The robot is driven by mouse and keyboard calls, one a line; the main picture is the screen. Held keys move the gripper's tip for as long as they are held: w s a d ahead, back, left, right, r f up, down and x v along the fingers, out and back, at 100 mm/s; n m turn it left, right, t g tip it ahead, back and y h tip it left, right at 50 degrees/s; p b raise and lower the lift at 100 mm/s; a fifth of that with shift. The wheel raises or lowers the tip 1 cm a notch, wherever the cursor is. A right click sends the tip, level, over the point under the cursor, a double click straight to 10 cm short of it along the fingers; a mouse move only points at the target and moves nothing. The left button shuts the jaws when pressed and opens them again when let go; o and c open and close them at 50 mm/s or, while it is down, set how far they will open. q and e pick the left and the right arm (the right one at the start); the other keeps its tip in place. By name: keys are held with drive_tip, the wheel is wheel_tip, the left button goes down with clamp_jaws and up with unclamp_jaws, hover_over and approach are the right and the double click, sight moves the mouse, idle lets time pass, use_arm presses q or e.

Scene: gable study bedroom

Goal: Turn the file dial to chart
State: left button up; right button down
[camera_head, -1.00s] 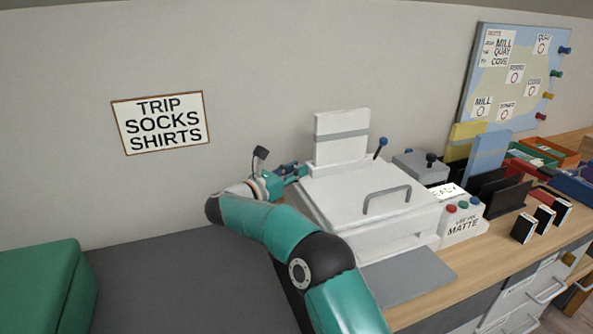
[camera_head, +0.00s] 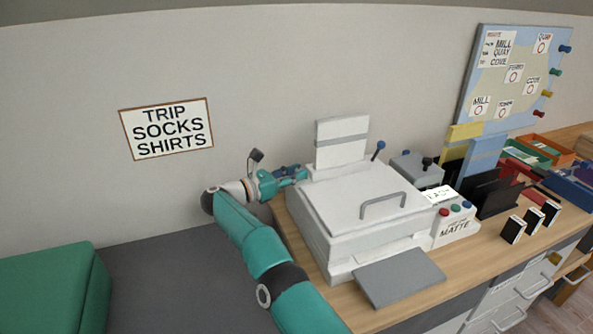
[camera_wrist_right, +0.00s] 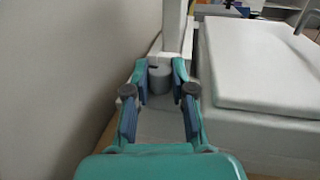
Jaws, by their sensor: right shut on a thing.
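A white printer (camera_head: 345,225) with a lid and grey handle stands on the desk by the wall. A grey round knob (camera_wrist_right: 159,80) sits at its back left corner in the right wrist view; I take it to be the file dial. My right gripper (camera_head: 304,173) reaches this corner from the left. In the wrist view its fingers (camera_wrist_right: 160,82) are on both sides of the knob, shut on it. The knob is hidden by the gripper in the head view, and no dial marks are readable. A small white display (camera_head: 440,194) has lettering too small to read. My left gripper is not in view.
A white upright paper support (camera_head: 342,145) rises right beside the gripper. The wall (camera_head: 260,90) is close behind. A button panel (camera_head: 455,222) labelled MATTE, a grey box with a lever (camera_head: 415,172) and black file holders (camera_head: 495,190) stand to the right. A green cushioned block (camera_head: 55,290) is at left.

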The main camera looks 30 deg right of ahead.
drive_tip(key=shift+r, duration=0.15)
drive_tip(key=c, duration=1.2)
unclamp_jaws()
drive_tip(key=shift+c, duration=0.2)
